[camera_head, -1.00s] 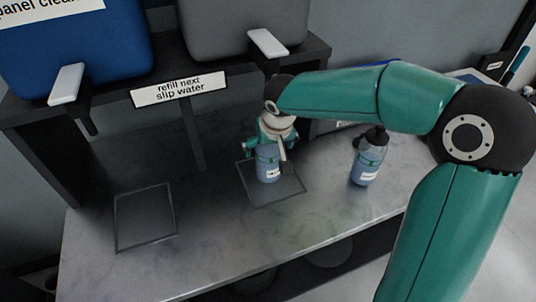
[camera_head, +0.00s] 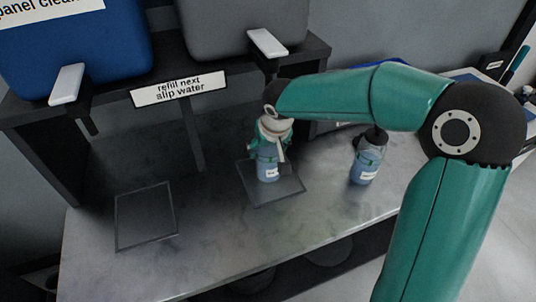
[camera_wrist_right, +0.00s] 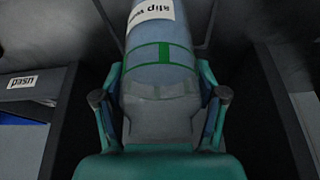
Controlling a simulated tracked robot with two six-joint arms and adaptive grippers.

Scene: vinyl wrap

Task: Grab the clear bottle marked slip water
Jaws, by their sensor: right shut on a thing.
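The clear bottle marked slip water (camera_head: 267,171) holds bluish liquid and stands upright on a dark square mat (camera_head: 287,191) under the grey tank's tap. In the right wrist view the bottle (camera_wrist_right: 162,45) shows its white label, partly readable as "slip", and a green band. My right gripper (camera_head: 269,150) is around the bottle's upper part, with its fingers (camera_wrist_right: 160,105) shut on either side. The bottle's top is hidden by the gripper and wrist. My left gripper is not in view.
A second bluish bottle with a black top (camera_head: 366,163) stands to the right on the counter (camera_head: 225,235). A blue tank (camera_head: 75,45) and a grey tank (camera_head: 225,25) sit on the shelf above, with a "refill next slip water" sign (camera_head: 180,90). An empty mat (camera_head: 146,215) lies left.

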